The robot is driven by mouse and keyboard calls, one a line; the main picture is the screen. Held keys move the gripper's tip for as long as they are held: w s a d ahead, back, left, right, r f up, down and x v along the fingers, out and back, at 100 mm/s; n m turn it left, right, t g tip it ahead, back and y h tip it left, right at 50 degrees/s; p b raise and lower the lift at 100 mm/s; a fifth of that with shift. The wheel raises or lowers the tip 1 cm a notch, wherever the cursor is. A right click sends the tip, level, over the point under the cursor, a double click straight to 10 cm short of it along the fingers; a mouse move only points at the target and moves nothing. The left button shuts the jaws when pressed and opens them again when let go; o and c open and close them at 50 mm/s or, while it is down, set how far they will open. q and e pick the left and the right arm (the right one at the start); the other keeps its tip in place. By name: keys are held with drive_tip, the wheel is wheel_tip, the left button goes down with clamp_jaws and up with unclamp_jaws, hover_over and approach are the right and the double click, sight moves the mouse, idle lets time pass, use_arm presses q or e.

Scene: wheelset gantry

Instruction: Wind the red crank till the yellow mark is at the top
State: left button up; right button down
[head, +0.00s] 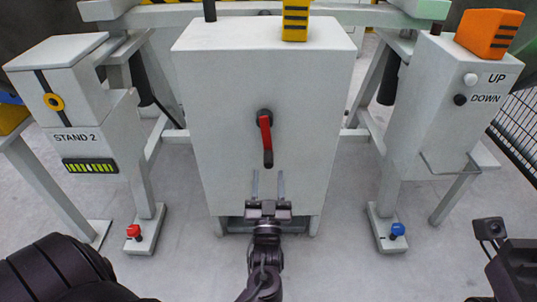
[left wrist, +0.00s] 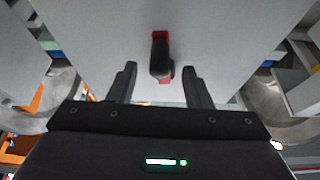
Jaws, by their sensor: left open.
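The red crank (head: 266,140) is on the front of the central grey cabinet (head: 225,110). Its arm hangs down from a dark hub (head: 264,116). In the left wrist view the crank (left wrist: 161,58) shows end-on, dark with red edges, ahead of and between the fingers. My left gripper (head: 268,186) is open and empty, just below the crank's lower end, its fingers apart from it; it also shows in the left wrist view (left wrist: 158,84).
A striped yellow block (head: 295,20) stands on the cabinet. The left stand reads STAND 2 and has a green-barred panel (head: 90,166). The right box has UP and DOWN buttons and an orange block (head: 488,33). Red (head: 134,231) and blue (head: 397,230) knobs sit on the feet.

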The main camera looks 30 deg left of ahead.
sight(269, 150)
use_arm(q)
drive_tip(key=b+x, duration=0.1)
drive_tip(key=x, duration=0.6)
drive_tip(key=shift+w+a+r+b, duration=0.15)
drive_tip(key=shift+w+b, duration=0.05)
drive_tip(key=shift+b, duration=0.2)
clamp_jaws()
